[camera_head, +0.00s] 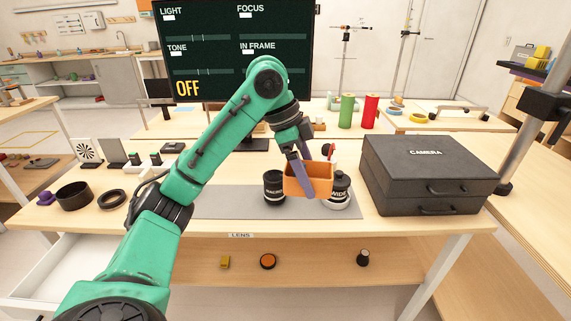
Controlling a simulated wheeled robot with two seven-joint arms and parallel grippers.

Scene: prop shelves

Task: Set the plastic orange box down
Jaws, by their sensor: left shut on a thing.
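The plastic orange box (312,178) is in the middle of the head view, over the grey mat (225,203) on the wooden table. My left gripper (306,172) is shut on the orange box, with one finger across its front. The box sits between a black lens marked MACRO (273,188) and a lens marked WIDE (339,190), and partly covers the WIDE one. I cannot tell whether the box touches the mat or the lenses. My right gripper is not in view.
A black camera case (425,173) stands right of the mat. A black ring (111,199) and a dark round bowl (74,195) lie at the left. A shelf below holds several small things. The mat's left part is clear.

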